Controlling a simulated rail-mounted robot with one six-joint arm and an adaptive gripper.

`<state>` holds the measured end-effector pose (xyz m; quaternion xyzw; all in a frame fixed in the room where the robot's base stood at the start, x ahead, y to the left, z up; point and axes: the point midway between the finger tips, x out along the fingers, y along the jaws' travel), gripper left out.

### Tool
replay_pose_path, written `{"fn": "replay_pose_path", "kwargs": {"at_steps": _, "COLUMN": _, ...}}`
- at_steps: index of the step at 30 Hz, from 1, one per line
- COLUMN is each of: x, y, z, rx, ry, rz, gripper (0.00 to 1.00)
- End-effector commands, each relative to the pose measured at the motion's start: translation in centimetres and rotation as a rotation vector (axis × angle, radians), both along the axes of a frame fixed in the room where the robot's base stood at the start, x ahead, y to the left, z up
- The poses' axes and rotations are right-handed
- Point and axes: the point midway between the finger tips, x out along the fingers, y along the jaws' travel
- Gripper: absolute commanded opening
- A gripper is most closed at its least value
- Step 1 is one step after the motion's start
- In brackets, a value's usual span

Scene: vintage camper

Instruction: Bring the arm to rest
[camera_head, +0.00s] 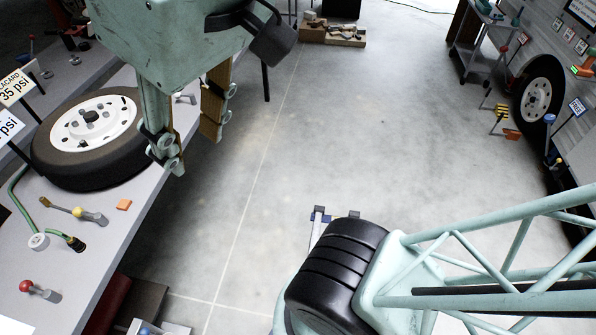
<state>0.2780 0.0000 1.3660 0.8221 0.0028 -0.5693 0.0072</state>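My gripper (192,145) hangs from the teal wrist housing at the upper left of the head view. Its two fingers point down and stand apart, with nothing seen held between them. It shows in front of the grey bench's edge, just right of the wheel; its exact height above the bench I cannot tell. My teal lattice arm link and a black ribbed joint fill the lower right. The links between that joint and the wrist are out of view.
A wheel with a black tyre (52,163) lies on the grey bench (128,222). A yellow-handled tool (88,214), an orange block (124,205) and a red-knobbed tool (40,290) lie nearby. The concrete floor (350,120) is mostly clear. The camper (570,85) stands at right.

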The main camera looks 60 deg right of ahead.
Motion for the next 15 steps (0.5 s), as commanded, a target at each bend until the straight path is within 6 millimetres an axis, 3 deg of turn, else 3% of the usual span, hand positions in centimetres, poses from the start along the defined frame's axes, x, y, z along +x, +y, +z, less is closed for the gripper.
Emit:
{"fn": "replay_pose_path", "kwargs": {"at_steps": 1, "x": -0.7, "y": 0.0, "z": -1.6, "rx": 0.011, "ry": 0.023, "rz": -0.016, "gripper": 0.33}}
{"fn": "replay_pose_path", "kwargs": {"at_steps": 15, "x": -0.5, "y": 0.0, "z": -5.8, "rx": 0.01, "ry": 0.018, "rz": -0.014, "gripper": 0.33}}
